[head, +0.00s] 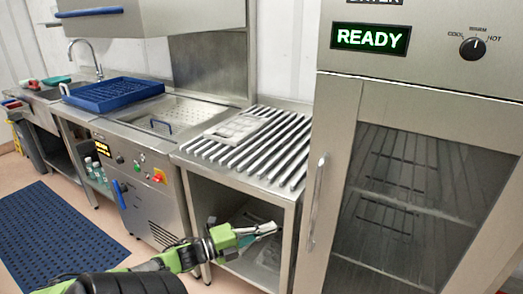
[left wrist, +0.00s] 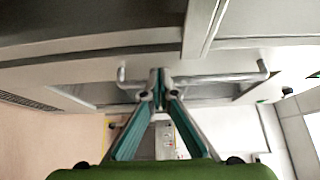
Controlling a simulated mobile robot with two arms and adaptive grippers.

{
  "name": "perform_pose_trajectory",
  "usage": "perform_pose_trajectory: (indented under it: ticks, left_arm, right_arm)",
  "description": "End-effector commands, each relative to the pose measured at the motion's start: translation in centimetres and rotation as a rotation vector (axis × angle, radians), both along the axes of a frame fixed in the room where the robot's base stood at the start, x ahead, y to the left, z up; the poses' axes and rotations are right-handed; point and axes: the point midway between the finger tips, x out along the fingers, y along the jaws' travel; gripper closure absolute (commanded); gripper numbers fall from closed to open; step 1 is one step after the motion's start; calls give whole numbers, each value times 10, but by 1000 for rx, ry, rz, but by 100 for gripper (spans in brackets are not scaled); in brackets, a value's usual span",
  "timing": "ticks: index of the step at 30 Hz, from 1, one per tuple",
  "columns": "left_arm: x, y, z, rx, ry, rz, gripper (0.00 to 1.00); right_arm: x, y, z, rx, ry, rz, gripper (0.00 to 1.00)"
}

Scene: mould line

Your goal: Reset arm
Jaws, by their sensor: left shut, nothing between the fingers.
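My left gripper (head: 266,228) reaches in from the bottom of the head view on a green and black arm. It is shut and empty, in front of the open lower bay of the slatted steel table. In the left wrist view its two fingers (left wrist: 160,76) meet at the tips, with a steel bar handle (left wrist: 215,78) behind them; I cannot tell whether they touch it. My right gripper does not show in either view.
A steel dryer cabinet (head: 340,85) with a lit READY sign (head: 370,38) stands at the right; its glass door is closed. A mould-like panel (head: 238,128) lies on the slatted table (head: 285,150). A blue rack (head: 112,92) stands further left. A blue mat (head: 55,230) covers the floor.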

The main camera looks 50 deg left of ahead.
Motion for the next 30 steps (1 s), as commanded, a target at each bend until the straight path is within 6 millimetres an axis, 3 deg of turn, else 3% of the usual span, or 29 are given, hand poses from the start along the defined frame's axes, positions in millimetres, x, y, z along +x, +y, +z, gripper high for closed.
perform_pose_trajectory:
  ticks: [6,14,17,20,22,26,30]
  left_arm:
    - [-21,2,-1,-1,1,-2,100]
    - [-23,3,-1,-1,0,-2,100]
    - [-25,6,-10,-20,19,17,100]
    - [-32,17,-43,-84,86,86,100]
    - [-43,26,-83,-161,161,163,100]
    - [-76,29,-175,-339,340,334,100]
    - [-121,9,-271,-523,531,506,100]
  right_arm:
    - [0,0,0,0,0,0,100]
    - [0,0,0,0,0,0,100]
    - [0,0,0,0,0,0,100]
    - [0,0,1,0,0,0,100]
    - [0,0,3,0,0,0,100]
    - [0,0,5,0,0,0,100]
    - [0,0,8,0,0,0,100]
